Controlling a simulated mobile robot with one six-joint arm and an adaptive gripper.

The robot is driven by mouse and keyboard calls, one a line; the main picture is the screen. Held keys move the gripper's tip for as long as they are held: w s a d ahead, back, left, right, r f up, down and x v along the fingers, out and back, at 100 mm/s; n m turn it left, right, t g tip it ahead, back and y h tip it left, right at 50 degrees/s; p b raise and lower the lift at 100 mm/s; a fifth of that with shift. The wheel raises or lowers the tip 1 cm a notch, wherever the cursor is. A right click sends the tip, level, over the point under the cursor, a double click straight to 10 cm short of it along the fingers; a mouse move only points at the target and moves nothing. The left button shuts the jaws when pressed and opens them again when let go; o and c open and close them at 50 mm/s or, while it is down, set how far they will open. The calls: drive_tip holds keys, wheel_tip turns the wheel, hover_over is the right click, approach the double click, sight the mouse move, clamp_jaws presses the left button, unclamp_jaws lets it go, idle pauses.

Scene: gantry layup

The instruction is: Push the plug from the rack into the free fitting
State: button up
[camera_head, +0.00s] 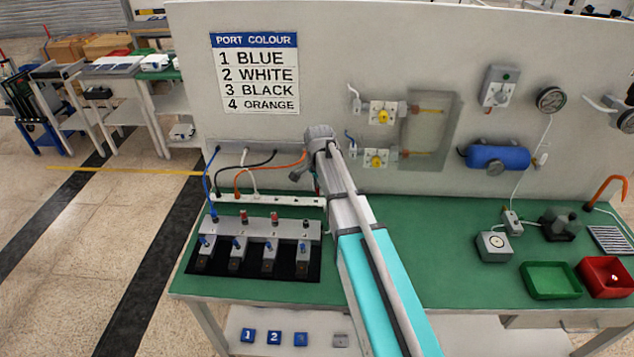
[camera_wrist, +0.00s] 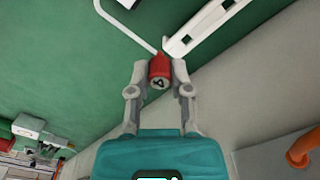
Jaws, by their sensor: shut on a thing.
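In the wrist view my gripper (camera_wrist: 160,74) is shut on a red plug (camera_wrist: 160,64) marked 4, one finger on each side of it. The plug's far end is close to a white strip (camera_wrist: 205,25); I cannot tell whether they touch. In the head view my arm reaches to the back wall, and it hides the gripper and most of the plug. The grey rack (camera_head: 262,229) stands on the bench at left, with red and dark tops along it and blue-levered blocks in front. Which fitting is free is not clear.
A port colour sign (camera_head: 255,73) hangs above. Green (camera_head: 550,280) and red (camera_head: 605,277) trays sit at right. The green bench top (camera_head: 440,235) is clear in the middle.

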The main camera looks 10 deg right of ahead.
drive_tip(key=s+r+p, duration=0.3)
drive_tip(key=s+r, duration=0.1)
drive_tip(key=s, duration=0.5)
drive_tip(key=shift+s+r+p, duration=0.25)
drive_tip(key=shift+r+p, duration=0.05)
drive_tip(key=shift+p, duration=0.05)
drive_tip(key=shift+f+b, duration=0.8)
